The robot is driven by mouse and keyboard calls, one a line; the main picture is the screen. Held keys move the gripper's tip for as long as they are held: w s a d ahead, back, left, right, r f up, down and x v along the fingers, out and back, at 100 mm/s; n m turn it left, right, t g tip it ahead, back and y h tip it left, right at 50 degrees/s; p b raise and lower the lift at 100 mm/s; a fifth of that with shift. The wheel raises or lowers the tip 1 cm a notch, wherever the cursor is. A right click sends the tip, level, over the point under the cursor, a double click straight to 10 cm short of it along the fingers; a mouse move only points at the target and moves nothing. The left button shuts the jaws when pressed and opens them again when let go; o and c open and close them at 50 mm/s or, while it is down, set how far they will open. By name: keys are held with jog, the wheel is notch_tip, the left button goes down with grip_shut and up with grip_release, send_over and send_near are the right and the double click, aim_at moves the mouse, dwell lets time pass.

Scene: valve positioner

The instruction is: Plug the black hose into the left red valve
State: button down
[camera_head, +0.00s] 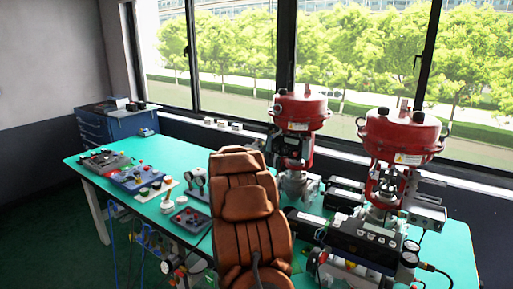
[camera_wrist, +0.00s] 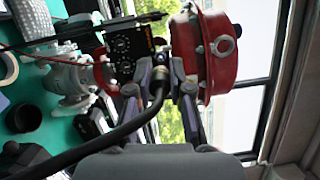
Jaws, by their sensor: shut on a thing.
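The left red valve (camera_head: 297,110) stands upright at the table's back, with a dark positioner box on its front. The right red valve (camera_head: 402,135) stands nearer. In the wrist view a red valve (camera_wrist: 204,55) appears turned sideways, with its black positioner (camera_wrist: 126,46) beside it; I cannot be sure which valve it is. My gripper (camera_wrist: 160,88) is shut on the metal-tipped end of the black hose (camera_wrist: 120,132), which trails to the lower left. The tip points toward the valve assembly; whether it touches anything I cannot tell. My gripper is not clearly visible in the head view.
A brown chair (camera_head: 250,205) stands before the green table (camera_head: 160,150) and hides part of it. Control boxes (camera_head: 140,178) lie on the table's left, black units (camera_head: 345,193) between the valves. A blue cabinet (camera_head: 115,122) stands at the back left. Windows line the rear.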

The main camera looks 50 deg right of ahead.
jog(key=shift+w+d+r+p, duration=0.15)
jog(key=shift+d+p, duration=0.7)
jog(key=shift+d, duration=0.75)
jog(key=shift+d+p, duration=0.45)
jog(key=shift+d, duration=0.45)
jog(key=shift+w+b, duration=0.2)
jog(key=shift+b, duration=0.25)
jog(key=shift+d+f+b, duration=0.2)
jog(key=shift+b, duration=0.75)
jog(key=shift+d, duration=0.55)
dwell(0.7)
jog(key=c, duration=1)
grip_release()
